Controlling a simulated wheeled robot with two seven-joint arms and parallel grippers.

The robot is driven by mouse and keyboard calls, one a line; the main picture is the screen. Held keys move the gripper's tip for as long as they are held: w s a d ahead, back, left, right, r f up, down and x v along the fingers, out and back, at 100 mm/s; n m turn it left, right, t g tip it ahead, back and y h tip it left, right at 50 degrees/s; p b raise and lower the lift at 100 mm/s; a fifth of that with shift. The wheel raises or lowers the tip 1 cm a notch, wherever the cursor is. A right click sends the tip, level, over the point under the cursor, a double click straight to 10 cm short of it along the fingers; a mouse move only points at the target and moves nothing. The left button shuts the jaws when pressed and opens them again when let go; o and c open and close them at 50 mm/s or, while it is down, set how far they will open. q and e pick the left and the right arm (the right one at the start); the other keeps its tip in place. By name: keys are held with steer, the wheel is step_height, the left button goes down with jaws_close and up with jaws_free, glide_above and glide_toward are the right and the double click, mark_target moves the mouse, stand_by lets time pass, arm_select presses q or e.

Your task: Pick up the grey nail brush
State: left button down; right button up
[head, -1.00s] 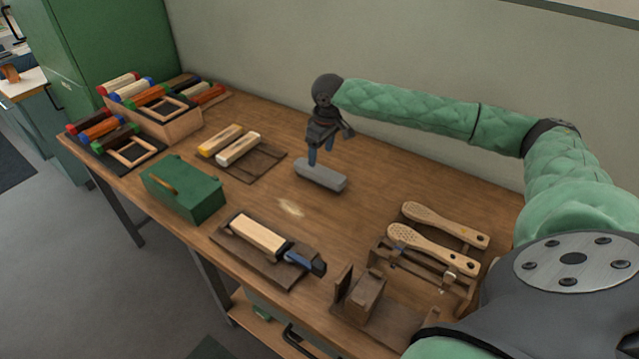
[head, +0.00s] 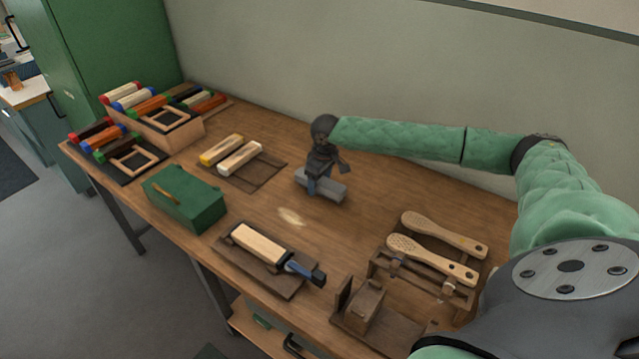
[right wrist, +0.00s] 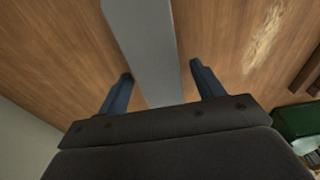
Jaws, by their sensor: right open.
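The grey nail brush (head: 333,190) is a plain grey block lying on the wooden bench, towards the back wall. My right gripper (head: 318,186) is over the brush's left part, pointing down, with its blue fingers low beside the block. In the right wrist view the grey nail brush (right wrist: 146,45) runs between the two blue fingers of my right gripper (right wrist: 160,90). The fingers are open, with a gap showing on each side of the brush. Part of the brush is hidden behind the gripper in the head view. My left gripper is not in view.
A green box (head: 184,198) and a dark board with two pale blocks (head: 240,158) stand left of the brush. Wooden brushes (head: 432,259) lie on a rack at the right. A wooden block with a blue-handled tool (head: 299,269) lies in front. Bench around the brush is clear.

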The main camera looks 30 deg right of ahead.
mark_target(321, 180)
steer(key=c, duration=1.2)
steer(key=shift+r, duration=0.1)
